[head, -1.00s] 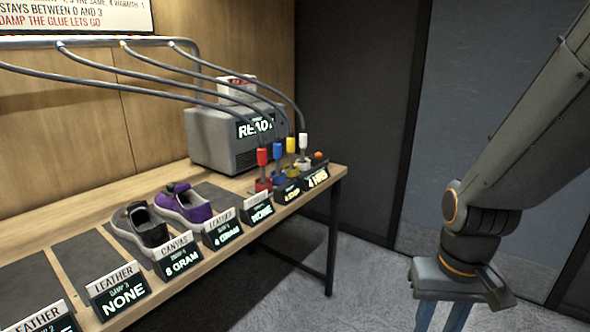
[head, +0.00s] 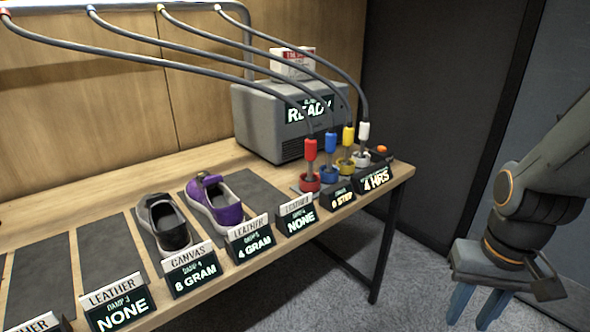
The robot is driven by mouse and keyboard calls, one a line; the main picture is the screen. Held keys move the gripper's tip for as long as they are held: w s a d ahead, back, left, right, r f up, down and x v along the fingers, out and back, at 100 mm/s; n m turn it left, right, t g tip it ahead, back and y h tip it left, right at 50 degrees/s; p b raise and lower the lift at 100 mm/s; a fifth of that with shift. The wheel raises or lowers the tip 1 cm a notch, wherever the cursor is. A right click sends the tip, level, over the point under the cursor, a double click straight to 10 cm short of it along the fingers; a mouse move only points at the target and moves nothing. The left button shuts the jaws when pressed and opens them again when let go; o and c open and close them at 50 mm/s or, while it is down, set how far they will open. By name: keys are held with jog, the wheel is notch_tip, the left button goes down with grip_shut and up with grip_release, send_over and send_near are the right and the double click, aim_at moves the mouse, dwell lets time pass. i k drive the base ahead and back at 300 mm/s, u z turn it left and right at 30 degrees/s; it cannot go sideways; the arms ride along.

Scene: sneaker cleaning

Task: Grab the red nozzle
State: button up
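The red nozzle (head: 310,150) stands upright in a red ring holder (head: 310,184) near the right end of the wooden table. A dark hose runs up from its top. Blue (head: 331,143), yellow (head: 348,137) and white (head: 363,132) nozzles stand in a row to its right and behind. My gripper (head: 478,308) is at the lower right, off the table's right end, pointing down. Its two blue fingers are apart with nothing seen between them, and the tips are near or past the picture's bottom edge. It is well away from the red nozzle.
A grey machine (head: 262,125) reading READY stands behind the nozzles. Overhead hoses arch down to them. A purple shoe (head: 228,212) and a dark shoe (head: 165,228) lie on dark mats to the left. Label signs (head: 297,219) line the front edge. Floor right of the table is clear.

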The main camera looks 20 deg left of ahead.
aim_at(311, 152)
jog(key=u, duration=0.55)
jog(key=i, duration=0.65)
jog(key=u, duration=0.65)
